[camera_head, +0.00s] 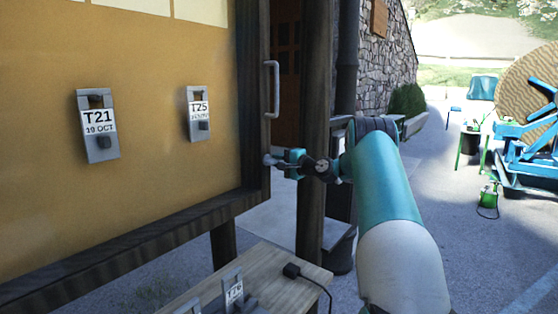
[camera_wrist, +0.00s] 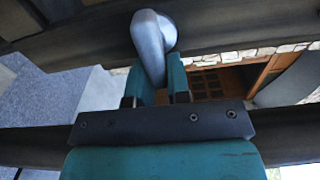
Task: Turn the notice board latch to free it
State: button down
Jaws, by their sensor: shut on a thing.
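The notice board (camera_head: 150,180) has a yellow panel in a dark wooden frame and fills the left of the head view. The latch (camera_head: 268,160) is a small grey metal piece low on the frame's right edge, below the handle. In the wrist view the latch (camera_wrist: 150,42) shows as a rounded silver lever, its narrow end reaching down between my fingers. My gripper (camera_head: 281,162), teal with a dark palm, is shut on the latch. It also shows in the wrist view (camera_wrist: 162,85). The lever's lower end is partly hidden between the fingers.
A metal handle (camera_head: 272,90) sits on the frame above the latch. A dark wooden post (camera_head: 316,120) stands close behind my gripper. A wooden table (camera_head: 272,262) with tagged devices and a black cable lies below.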

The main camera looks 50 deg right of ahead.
dwell(0.3)
jog(key=c, duration=1.1)
grip_release()
jog(key=shift+w, duration=0.1)
jog(key=shift+s+d+b, duration=0.2)
jog(key=shift+s+b, duration=0.95)
jog(key=shift+s, duration=1.75)
jog(key=shift+s+d+b, duration=0.2)
jog(key=shift+s+b, duration=1)
jog(key=shift+s, duration=1.75)
jog(key=shift+s+d+b, duration=0.2)
jog(key=shift+s+b, duration=0.95)
jog(key=shift+s, duration=1.75)
